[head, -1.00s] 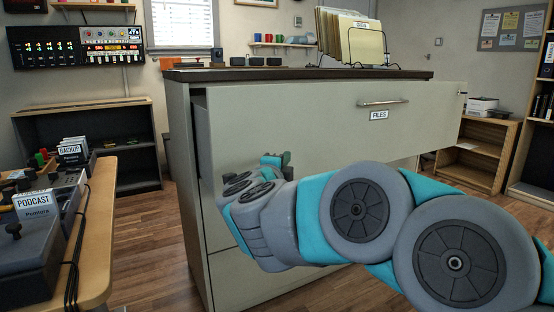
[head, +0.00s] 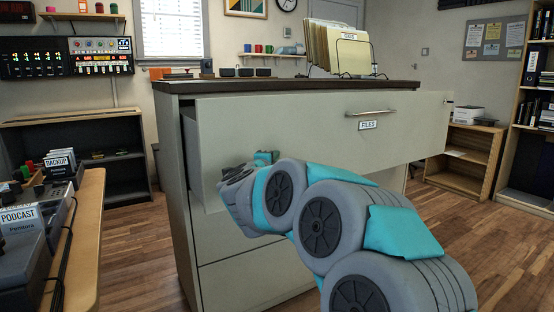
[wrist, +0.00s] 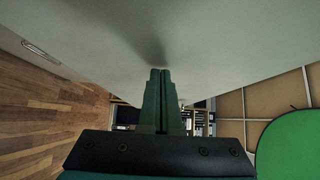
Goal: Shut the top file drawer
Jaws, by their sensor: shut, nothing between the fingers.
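The top file drawer (head: 290,125) of the grey cabinet stands pulled out. Its wide front carries a bar handle (head: 370,113) and a "FILES" label (head: 368,125). A dark gap and part of the drawer's side show at its left edge. My gripper (head: 264,158) is at the left part of this front, below the handle's height. In the wrist view the fingers (wrist: 160,75) are together and empty, with their tips at the pale drawer front (wrist: 220,35). I cannot tell whether they touch it. The handle also shows in the wrist view (wrist: 40,50).
The dark cabinet top (head: 290,84) holds a rack of folders (head: 345,50) and small dark items. A desk (head: 85,225) with boxes stands at the left. A low shelf (head: 465,155) stands at the right. Wooden floor is clear on both sides of the cabinet.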

